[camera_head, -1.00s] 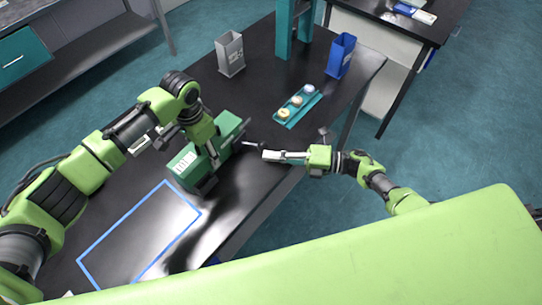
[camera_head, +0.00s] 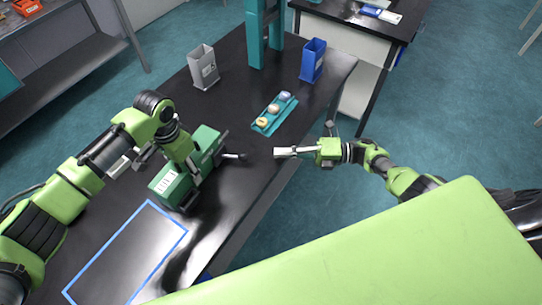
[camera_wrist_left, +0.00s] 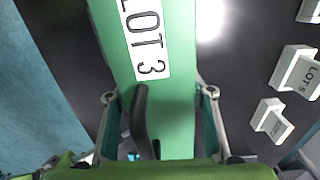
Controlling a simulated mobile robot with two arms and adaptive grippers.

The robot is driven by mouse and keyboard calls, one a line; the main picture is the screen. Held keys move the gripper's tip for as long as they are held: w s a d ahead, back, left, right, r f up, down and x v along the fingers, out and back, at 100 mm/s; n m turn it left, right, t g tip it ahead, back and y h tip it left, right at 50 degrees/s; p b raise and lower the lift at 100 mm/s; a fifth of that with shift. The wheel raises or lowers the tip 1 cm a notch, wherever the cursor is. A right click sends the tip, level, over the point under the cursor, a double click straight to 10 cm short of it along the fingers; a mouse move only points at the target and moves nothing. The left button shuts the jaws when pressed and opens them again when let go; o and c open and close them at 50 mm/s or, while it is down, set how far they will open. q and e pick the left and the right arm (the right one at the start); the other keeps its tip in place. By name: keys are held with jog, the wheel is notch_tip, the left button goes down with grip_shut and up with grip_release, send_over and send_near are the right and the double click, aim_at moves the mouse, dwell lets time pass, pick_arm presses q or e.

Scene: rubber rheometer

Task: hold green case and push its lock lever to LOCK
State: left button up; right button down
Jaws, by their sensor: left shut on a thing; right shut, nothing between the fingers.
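The green case (camera_head: 168,184) with a white label stands on the black table, above the blue outlined area. In the left wrist view the case (camera_wrist_left: 180,60) carries the label "LOT 3" and a black handle (camera_wrist_left: 141,118). My left gripper (camera_head: 191,166) is shut on the case; its fingers also flank it in the left wrist view (camera_wrist_left: 158,98). The lock lever (camera_head: 235,156), with a dark end, sticks out from the case's right side. My right gripper (camera_head: 277,152) is shut and empty, right of the lever with a gap between. LOCK markings cannot be read.
A teal tray (camera_head: 264,128) with round pieces lies beyond the right gripper. A grey bin (camera_head: 203,68), a blue bin (camera_head: 313,61) and a teal stand (camera_head: 255,40) are at the back. The blue outlined area (camera_head: 125,253) is empty.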

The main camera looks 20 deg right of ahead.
jog(key=shift+d, duration=0.25)
pick_arm(q)
jog(key=o, duration=1.5)
jog(key=shift+w, duration=0.1)
jog(key=shift+o, duration=0.2)
